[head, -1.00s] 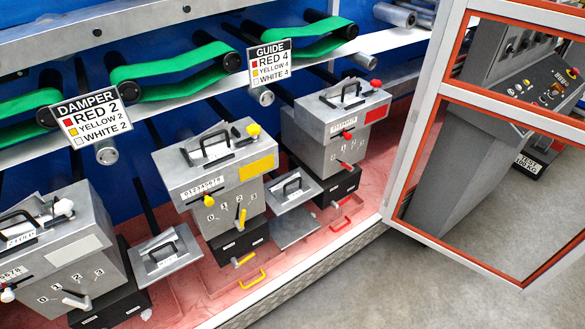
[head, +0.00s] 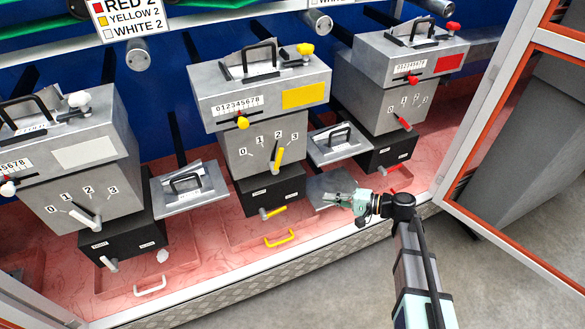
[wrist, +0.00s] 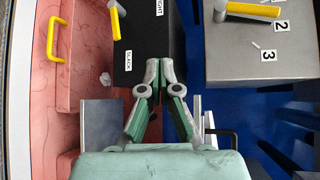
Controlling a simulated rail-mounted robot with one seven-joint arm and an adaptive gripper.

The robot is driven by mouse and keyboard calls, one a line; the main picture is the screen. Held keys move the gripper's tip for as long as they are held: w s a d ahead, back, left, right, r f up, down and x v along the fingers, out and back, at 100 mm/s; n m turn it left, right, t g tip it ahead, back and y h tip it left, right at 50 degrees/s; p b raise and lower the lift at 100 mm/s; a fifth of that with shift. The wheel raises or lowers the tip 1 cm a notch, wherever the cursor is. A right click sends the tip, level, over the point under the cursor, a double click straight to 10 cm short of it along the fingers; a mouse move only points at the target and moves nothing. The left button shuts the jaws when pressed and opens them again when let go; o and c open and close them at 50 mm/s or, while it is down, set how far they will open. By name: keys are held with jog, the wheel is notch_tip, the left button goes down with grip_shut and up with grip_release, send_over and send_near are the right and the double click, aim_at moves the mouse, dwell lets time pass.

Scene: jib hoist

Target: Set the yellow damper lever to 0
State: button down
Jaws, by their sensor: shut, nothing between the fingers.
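The yellow damper lever (head: 278,158) is on the front of the middle grey box, under a dial marked 0 to 3. Its handle points up, near the 2 mark. In the wrist view part of this lever (wrist: 248,10) shows at the top edge, near the 2 and 3 labels. My gripper (head: 340,200) is shut and empty, to the right of the lever and lower, apart from it. In the wrist view the fingertips (wrist: 160,64) are together in front of the black lower box (wrist: 145,30).
A yellow slack/tight lever (head: 272,211) is on the middle black box, with a yellow handle (head: 280,239) below. A grey tray (head: 340,143) stands right of the damper dial. White-marked (head: 85,155) and red-marked (head: 400,110) boxes flank it. An orange-edged frame (head: 470,130) stands at right.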

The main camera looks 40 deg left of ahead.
jog(key=w+a+r+y, duration=0.25)
jog(key=r+y, duration=0.25)
jog(key=r, duration=0.5)
jog(key=s+a+r, duration=0.2)
jog(key=s+a, duration=0.4)
jog(key=a, duration=0.4)
jog(key=shift+a+r+g+p, duration=0.25)
jog(key=shift+g+p, duration=0.1)
jog(key=shift+g, duration=0.05)
jog(key=shift+h, duration=0.3)
